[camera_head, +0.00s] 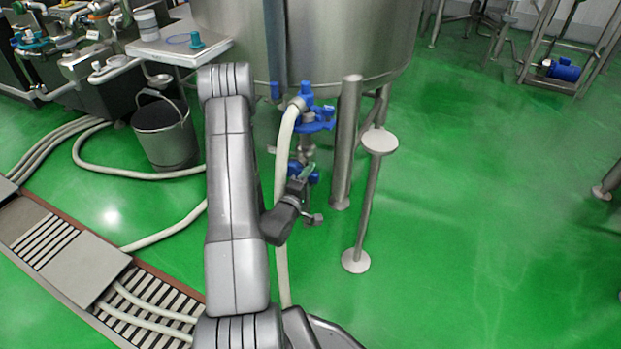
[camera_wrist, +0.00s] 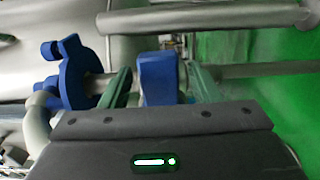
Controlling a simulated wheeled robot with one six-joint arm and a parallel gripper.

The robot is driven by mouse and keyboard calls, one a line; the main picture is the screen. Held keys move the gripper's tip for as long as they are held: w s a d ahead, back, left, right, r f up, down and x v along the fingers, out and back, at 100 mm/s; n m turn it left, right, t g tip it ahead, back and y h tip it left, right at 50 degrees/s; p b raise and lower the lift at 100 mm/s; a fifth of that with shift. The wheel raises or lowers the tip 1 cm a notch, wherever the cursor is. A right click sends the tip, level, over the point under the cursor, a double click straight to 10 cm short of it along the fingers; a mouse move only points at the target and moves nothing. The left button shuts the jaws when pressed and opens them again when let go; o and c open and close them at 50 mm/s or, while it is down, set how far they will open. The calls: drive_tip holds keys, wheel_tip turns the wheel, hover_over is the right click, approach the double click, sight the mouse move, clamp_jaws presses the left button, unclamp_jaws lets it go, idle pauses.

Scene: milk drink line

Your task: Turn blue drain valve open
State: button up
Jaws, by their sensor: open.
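The blue drain valve handle (camera_wrist: 158,78) stands between my fingers in the wrist view, as an upright blue block. My gripper (camera_wrist: 160,88) is open, with one greenish finger on each side of the handle. A gap shows on both sides, wider at the right finger. In the head view, my gripper (camera_head: 302,180) is at the lower pipework under the steel tank, and blue parts of the valve (camera_head: 315,177) show just beside it. The gripper partly hides the valve there. I cannot tell the handle's full angle.
A blue clamp fitting (camera_head: 318,121) with a pale hose (camera_head: 283,150) sits above the valve; a blue fitting (camera_wrist: 70,72) is left in the wrist view. A tank leg (camera_head: 346,150) and a stand (camera_head: 367,200) are close right.

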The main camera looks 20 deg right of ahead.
drive_tip(key=shift+w+d, duration=0.3)
drive_tip(key=shift+d, duration=0.15)
clamp_jaws()
